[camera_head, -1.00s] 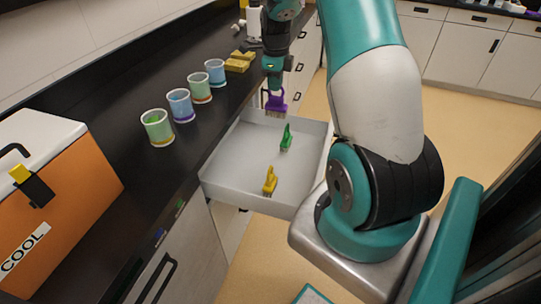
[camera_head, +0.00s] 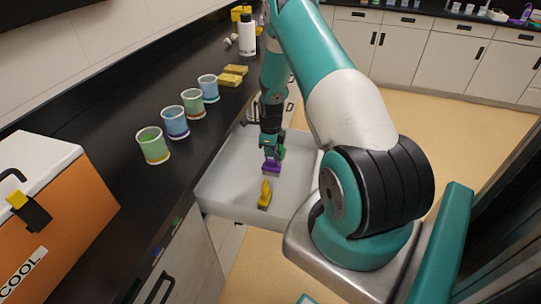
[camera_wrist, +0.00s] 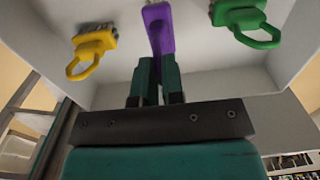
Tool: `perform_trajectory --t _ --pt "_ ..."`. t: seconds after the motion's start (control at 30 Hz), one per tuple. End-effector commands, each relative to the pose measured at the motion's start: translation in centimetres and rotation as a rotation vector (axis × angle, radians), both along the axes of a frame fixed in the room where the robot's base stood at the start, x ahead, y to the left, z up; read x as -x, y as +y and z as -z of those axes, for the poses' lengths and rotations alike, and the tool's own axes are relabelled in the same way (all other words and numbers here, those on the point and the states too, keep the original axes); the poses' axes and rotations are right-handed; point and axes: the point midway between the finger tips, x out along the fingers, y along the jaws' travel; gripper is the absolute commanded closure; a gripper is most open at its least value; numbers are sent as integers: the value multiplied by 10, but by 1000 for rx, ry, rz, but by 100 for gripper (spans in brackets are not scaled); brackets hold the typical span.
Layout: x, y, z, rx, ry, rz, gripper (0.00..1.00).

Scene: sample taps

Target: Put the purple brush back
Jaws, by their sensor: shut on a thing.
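The purple brush (camera_head: 271,168) is held in my gripper (camera_head: 270,153), over or inside the open drawer (camera_head: 225,187). In the wrist view the purple brush (camera_wrist: 158,28) rises from between my two closed fingers (camera_wrist: 158,78). I cannot tell whether the brush touches the drawer floor. The yellow brush (camera_head: 265,194) lies in the drawer, nearer the camera than the purple one. The green brush (camera_head: 281,152) is mostly hidden behind my gripper. In the wrist view the yellow brush (camera_wrist: 92,50) is left of the purple one and the green brush (camera_wrist: 248,24) is right.
The black counter (camera_head: 115,205) runs along the drawer's left side, with several cups (camera_head: 175,122) and yellow sponges (camera_head: 232,75) on it. An orange cooler box (camera_head: 70,215) stands at the near left. The floor right of my arm is clear.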

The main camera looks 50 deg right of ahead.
Motion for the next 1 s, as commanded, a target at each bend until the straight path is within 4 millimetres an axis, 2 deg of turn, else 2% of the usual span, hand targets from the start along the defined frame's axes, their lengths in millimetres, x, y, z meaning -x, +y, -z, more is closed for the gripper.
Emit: perform_trajectory --t 0.1,0.2,0.43,0.47,0.5,0.53,0.57,0.87,1.0 --pt "1 1 19 -3 4 0 100" --pt "0 0 29 -1 2 0 100" --pt "0 1 33 -1 2 0 100" --pt "1 1 33 -1 2 0 84" --pt "1 1 33 -1 2 0 75" --pt "1 1 33 -1 2 0 68" --pt "1 1 33 -1 2 0 66" --pt "0 0 30 -1 0 -1 66" --pt "-1 0 16 1 -2 -1 66"
